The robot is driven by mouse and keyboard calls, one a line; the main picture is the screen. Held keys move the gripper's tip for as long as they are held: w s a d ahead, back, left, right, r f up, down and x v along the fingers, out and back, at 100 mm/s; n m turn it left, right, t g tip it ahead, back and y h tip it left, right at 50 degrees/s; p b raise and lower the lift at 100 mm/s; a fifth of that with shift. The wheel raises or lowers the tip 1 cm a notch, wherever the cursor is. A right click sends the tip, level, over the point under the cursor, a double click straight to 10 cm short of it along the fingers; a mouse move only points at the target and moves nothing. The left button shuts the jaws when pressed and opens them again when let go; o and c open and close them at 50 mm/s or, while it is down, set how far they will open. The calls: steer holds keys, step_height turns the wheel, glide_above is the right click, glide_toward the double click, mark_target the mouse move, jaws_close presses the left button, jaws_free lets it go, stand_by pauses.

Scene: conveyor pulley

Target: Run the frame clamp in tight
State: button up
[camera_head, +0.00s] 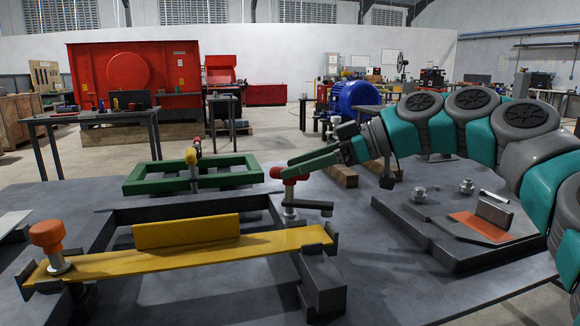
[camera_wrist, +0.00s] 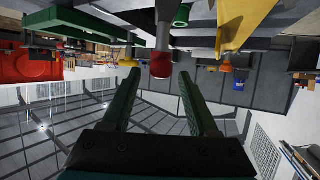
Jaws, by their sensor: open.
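A clamp with a red knob (camera_head: 289,174) on a grey post and a dark flat arm (camera_head: 309,206) stands at the right end of the dark frame (camera_head: 262,202); I take it to be the frame clamp. My gripper (camera_head: 291,167) reaches in from the right, with its green fingers at the knob. In the wrist view, which looks upside down, the red knob (camera_wrist: 161,66) lies between the tips of my open gripper (camera_wrist: 158,76). A gap shows on both sides, so the fingers are not closed on it. The clamp's foot is partly hidden.
A yellow bar (camera_head: 200,254) with an orange knob (camera_head: 46,234) lies across the frame's front. A green frame (camera_head: 145,187) with a yellow post (camera_head: 193,172) stands behind. A grey plate (camera_head: 458,245) with loose metal parts lies at right, below my arm.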

steer(key=shift+x, duration=1.05)
jaws_close()
stand_by(0.6)
